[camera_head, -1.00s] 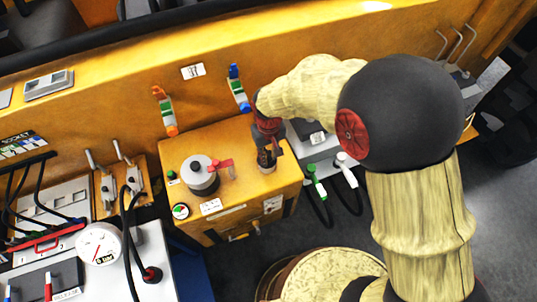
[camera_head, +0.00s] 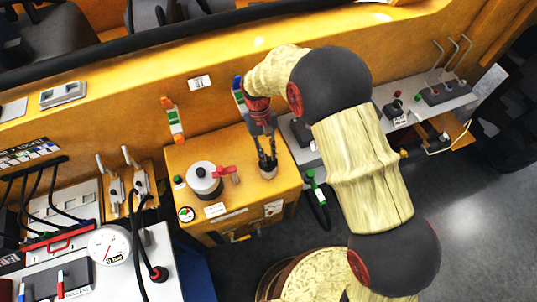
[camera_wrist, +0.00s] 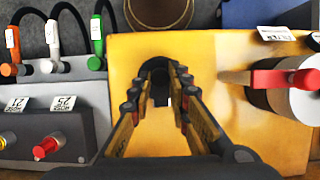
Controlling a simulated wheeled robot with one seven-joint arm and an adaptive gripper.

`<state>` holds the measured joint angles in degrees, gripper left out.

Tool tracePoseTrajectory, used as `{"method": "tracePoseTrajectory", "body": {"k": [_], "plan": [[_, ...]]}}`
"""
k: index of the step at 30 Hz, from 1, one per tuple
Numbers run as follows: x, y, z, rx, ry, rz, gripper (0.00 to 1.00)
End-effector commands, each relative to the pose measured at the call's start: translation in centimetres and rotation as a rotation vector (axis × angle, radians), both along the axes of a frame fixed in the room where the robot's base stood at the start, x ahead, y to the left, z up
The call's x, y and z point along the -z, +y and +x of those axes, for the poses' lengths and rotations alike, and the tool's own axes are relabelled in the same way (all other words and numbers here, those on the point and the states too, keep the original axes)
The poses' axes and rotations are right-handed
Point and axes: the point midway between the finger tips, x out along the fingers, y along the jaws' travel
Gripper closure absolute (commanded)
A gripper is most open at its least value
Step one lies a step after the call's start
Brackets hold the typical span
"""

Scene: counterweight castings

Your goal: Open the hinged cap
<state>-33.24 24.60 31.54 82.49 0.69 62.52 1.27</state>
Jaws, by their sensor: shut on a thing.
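A small dark cap (camera_wrist: 160,72) sits near the edge of the yellow cabinet top (camera_wrist: 225,130). In the head view, the dark fitting (camera_head: 267,173) stands at the right part of the cabinet top, partly covered by the fingers. My gripper (camera_head: 267,160) reaches down to it from above. In the wrist view, the two fingers of my gripper (camera_wrist: 160,80) converge on the dark cap and are shut on it. The hinge is hidden, and I cannot tell how far the cap is tilted.
A pale round canister (camera_head: 203,178) with a red handle (camera_head: 226,172) stands left of the fitting. A green-handled lever or plug (camera_head: 313,180) is right of the cabinet. A gauge (camera_head: 109,246) and cables lie at lower left. The orange wall (camera_head: 300,62) runs behind.

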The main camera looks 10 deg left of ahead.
Motion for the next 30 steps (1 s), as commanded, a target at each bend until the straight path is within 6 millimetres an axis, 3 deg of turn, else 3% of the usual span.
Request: {"method": "tracePoseTrajectory", "body": {"k": [14,15,24,30], "plan": [[-0.12,0.21,0.24,0.0,0.025,-0.014,1.0],[-0.12,0.21,0.24,0.0,0.025,-0.014,0.8],[-0.12,0.15,0.21,0.0,0.026,-0.016,0.63],[-0.12,0.13,0.2,0.0,0.026,-0.016,0.63]]}}
